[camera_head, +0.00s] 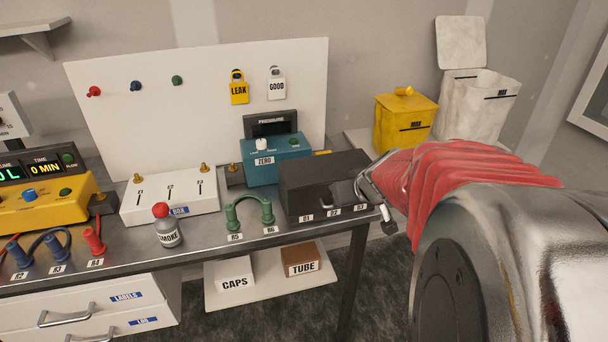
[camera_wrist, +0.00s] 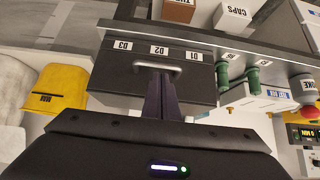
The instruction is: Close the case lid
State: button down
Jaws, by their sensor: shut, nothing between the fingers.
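The dark case (camera_head: 312,172) stands at the right end of the bench, behind the labels D1, D2 and D3. Its top looks flat and level in the head view, with no raised lid visible. In the wrist view the case (camera_wrist: 115,72) fills the middle, with a pale bar handle (camera_wrist: 143,66) on its side. My gripper (camera_head: 341,190) is at the right front of the case. In the wrist view my gripper's dark fingers (camera_wrist: 162,85) are together, empty, and close to the handle. I cannot tell whether they touch it.
A yellow bin (camera_head: 404,122) and an open white bin (camera_head: 478,105) are beyond the bench's right end.

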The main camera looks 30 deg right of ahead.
jog(key=s+a+f, duration=0.1)
jog(key=s+f, duration=0.3)
jog(key=s, duration=0.4)
jog(key=shift+s+a, duration=0.3)
jog(key=shift+a, duration=0.1)
jog(key=shift+f, duration=0.1)
jog(key=w+a+r+n+y, duration=0.25)
jog(key=a+r, duration=0.25)
jog(key=a, duration=0.6)
jog(key=s+a+r+g, duration=0.2)
jog(key=s+a+r, duration=0.1)
jog(key=s+a, duration=0.6)
jog(key=shift+s+a+r+g, duration=0.3)
jog(key=shift+a+g, duration=0.1)
jog(key=shift+a, duration=0.55)
